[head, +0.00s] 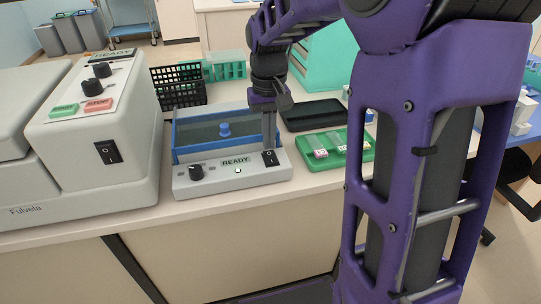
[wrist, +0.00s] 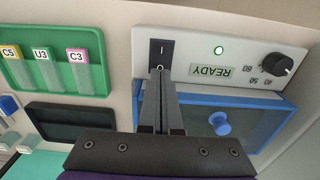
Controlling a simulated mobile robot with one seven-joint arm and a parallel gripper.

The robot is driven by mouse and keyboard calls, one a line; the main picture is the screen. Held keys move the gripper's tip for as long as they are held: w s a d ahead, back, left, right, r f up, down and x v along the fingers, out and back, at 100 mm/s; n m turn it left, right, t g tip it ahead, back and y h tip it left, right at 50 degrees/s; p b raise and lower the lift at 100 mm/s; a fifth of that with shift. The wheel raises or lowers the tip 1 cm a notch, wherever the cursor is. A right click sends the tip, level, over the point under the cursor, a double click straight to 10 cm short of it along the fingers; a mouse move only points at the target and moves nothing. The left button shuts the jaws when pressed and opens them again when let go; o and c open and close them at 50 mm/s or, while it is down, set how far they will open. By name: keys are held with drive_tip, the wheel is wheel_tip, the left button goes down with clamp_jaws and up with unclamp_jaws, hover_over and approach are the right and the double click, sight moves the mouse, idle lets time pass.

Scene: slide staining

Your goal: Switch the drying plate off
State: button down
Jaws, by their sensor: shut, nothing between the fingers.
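The drying plate (head: 233,181) is a grey box with a blue-framed lid and a blue knob, on the bench in the head view. Its front panel shows a "READY" label, a lit green lamp (wrist: 218,50), a dark dial (wrist: 283,66) and a black rocker switch (wrist: 160,50). The switch (head: 270,158) also shows in the head view. My gripper (wrist: 158,72) is shut and empty, pointing down. Its fingertips are at the "O" end of the switch and hide part of it; I cannot tell whether they touch it.
A green slide tray (wrist: 88,75) with labelled slides lies beside the plate, near a dark flat tray (head: 312,114). A large grey machine (head: 95,130) with its own switch stands left. A black basket (head: 178,88) and a teal rack (head: 226,66) stand behind.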

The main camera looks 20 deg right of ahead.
sight(269, 153)
drive_tip(key=shift+f, duration=0.9)
idle(0.5)
drive_tip(key=shift+r, duration=0.1)
drive_tip(key=shift+r+p, duration=2.9)
drive_tip(key=shift+r, duration=0.5)
